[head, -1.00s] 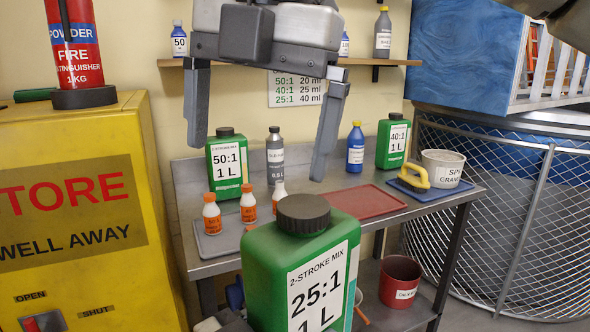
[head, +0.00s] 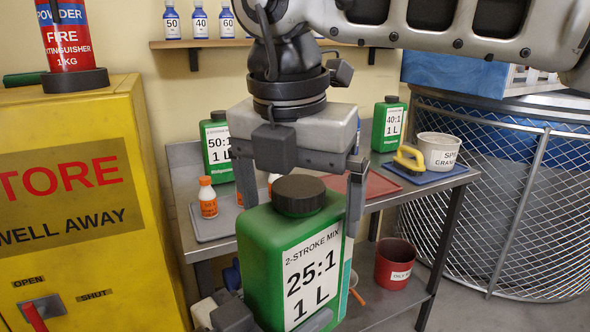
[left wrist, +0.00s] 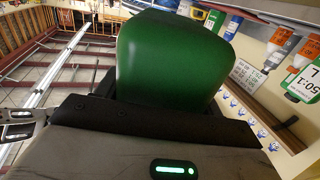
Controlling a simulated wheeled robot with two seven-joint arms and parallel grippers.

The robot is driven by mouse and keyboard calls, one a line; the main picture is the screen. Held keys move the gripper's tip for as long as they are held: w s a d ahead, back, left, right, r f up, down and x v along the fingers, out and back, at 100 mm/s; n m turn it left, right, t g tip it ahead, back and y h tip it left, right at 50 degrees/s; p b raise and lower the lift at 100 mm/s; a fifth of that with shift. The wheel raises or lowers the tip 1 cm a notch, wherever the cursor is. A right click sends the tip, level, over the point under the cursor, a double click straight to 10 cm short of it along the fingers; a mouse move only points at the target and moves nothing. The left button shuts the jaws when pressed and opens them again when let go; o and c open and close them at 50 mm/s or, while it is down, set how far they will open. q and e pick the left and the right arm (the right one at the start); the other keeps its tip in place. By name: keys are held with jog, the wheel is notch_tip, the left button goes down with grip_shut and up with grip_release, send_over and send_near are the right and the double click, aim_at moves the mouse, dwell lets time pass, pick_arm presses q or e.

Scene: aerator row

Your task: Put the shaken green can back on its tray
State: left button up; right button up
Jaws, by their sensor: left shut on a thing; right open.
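The green can (head: 265,258), labelled 25:1, is upright with its black cap (head: 299,195) on top, held in front of the bench. My left gripper (head: 278,320) is shut on it low down, mostly hidden at the bottom edge. The can also fills the upper middle of the left wrist view (left wrist: 172,62). My right gripper (head: 300,212) is open above the can, pointing down, with one finger on each side of its upper part; I cannot tell whether they touch it. A red tray (head: 378,186) lies on the bench behind, partly hidden, with nothing seen on it.
On the bench (head: 182,190) stand a 50:1 can (head: 217,150) and a 40:1 can (head: 389,125). A grey tray (head: 212,232) holds small orange-labelled bottles (head: 207,198). A yellow cabinet (head: 80,240) stands left.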

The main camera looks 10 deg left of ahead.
pick_arm(q)
jog(key=shift+r, duration=0.2)
pick_arm(e)
jog(key=shift+f, duration=0.35)
jog(key=c, duration=1.2)
pick_arm(q)
jog(key=o, duration=1.3)
pick_arm(e)
jog(key=shift+a+r, duration=0.1)
jog(key=c, duration=0.4)
pick_arm(q)
jog(key=o, duration=0.5)
pick_arm(e)
jog(key=c, duration=0.4)
pick_arm(q)
jog(key=shift+f, duration=0.1)
